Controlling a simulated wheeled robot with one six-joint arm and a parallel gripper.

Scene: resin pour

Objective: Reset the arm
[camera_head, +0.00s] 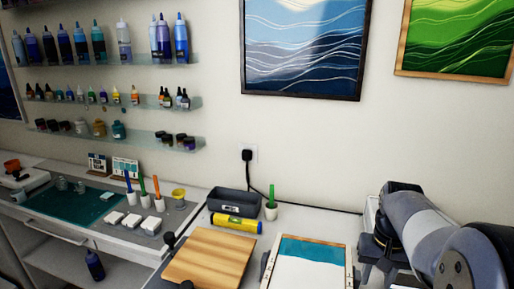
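My arm (430,228) shows at the lower right of the head view, its grey and black links bent beside the white work table. My gripper is not in view, so its state and anything it holds are hidden. A tray or panel (307,278) with a white and teal surface lies on the table left of my arm. A wooden board (210,257) lies left of that panel.
A left counter holds a green mat (75,205), cups and white blocks. Bottle shelves and pictures (303,45) are on the wall.

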